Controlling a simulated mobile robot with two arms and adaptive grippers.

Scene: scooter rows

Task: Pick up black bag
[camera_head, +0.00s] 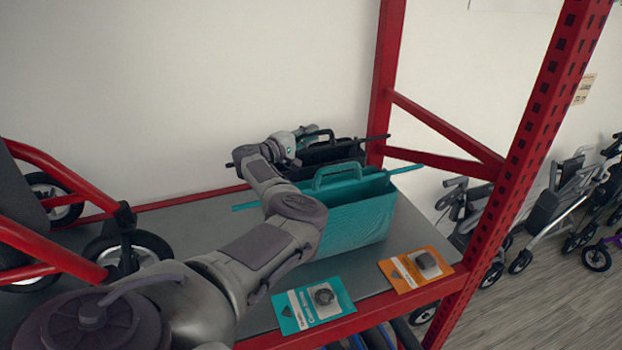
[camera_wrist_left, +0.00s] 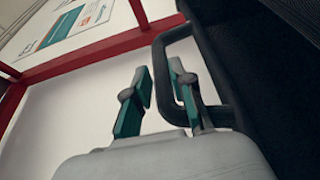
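The black bag (camera_head: 333,152) stands upright on the grey shelf, behind the teal bag, with a rod along its top edge. My left gripper (camera_head: 308,133) is at the bag's handle, and my arm hides part of the bag. In the left wrist view, my left gripper (camera_wrist_left: 160,80) has its teal-padded fingers apart. One side of the black handle (camera_wrist_left: 163,70) passes between the fingers, closer to the right finger; I cannot tell whether it touches. The dark bag body (camera_wrist_left: 265,80) fills the right side there. My right gripper is not in view.
A teal bag (camera_head: 358,220) stands in front of the black one. A teal card pack (camera_head: 313,304) and an orange one (camera_head: 416,269) lie near the shelf's (camera_head: 212,222) front edge. Red posts (camera_head: 540,130) bound the right end. A red-framed scooter (camera_head: 45,245) is at left.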

